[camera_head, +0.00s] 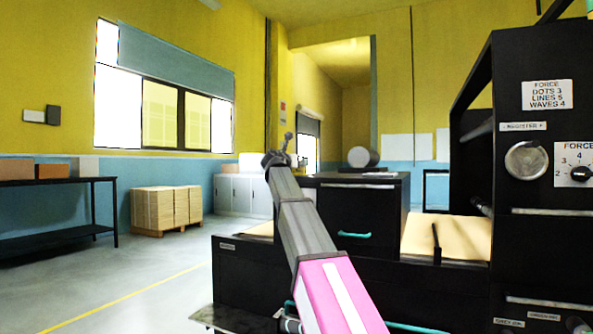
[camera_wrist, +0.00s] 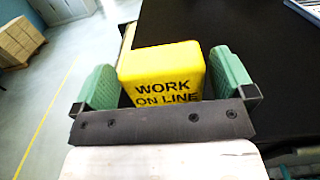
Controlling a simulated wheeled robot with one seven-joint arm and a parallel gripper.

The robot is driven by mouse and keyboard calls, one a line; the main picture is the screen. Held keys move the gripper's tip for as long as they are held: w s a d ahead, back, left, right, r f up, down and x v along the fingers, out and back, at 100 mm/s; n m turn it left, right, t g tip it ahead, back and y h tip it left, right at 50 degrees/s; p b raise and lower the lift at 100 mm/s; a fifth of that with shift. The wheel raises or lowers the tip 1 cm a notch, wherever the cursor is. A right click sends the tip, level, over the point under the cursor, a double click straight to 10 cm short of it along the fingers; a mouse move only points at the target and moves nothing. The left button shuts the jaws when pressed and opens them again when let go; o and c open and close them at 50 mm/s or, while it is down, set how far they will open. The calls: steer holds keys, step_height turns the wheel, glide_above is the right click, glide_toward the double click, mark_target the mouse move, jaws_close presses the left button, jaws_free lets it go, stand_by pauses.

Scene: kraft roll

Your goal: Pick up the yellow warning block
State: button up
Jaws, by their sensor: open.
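The yellow warning block (camera_wrist: 161,73) shows in the wrist view, with black lettering "WORK ON LINE" on the side facing the camera. My gripper (camera_wrist: 168,85) is open, with one green finger on each side of the block. A small gap shows between the block and the right finger, and the left finger is close to its left side. The block's lower part is hidden behind the dark gripper bar. In the head view my grey and pink arm reaches forward, and I cannot make out the block or the fingers there.
A black surface (camera_wrist: 250,55) lies beside the block in the wrist view. A black machine (camera_head: 540,190) with a force dial stands at the right in the head view. A black table (camera_head: 60,182) and stacked boxes on a pallet (camera_head: 165,209) stand left. The grey floor between is clear.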

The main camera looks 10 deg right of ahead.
steer(key=x, duration=0.2)
steer(key=shift+w+d, duration=0.2)
steer(key=shift+w, duration=0.15)
steer(key=c, duration=0.7)
steer(key=shift+r, duration=0.15)
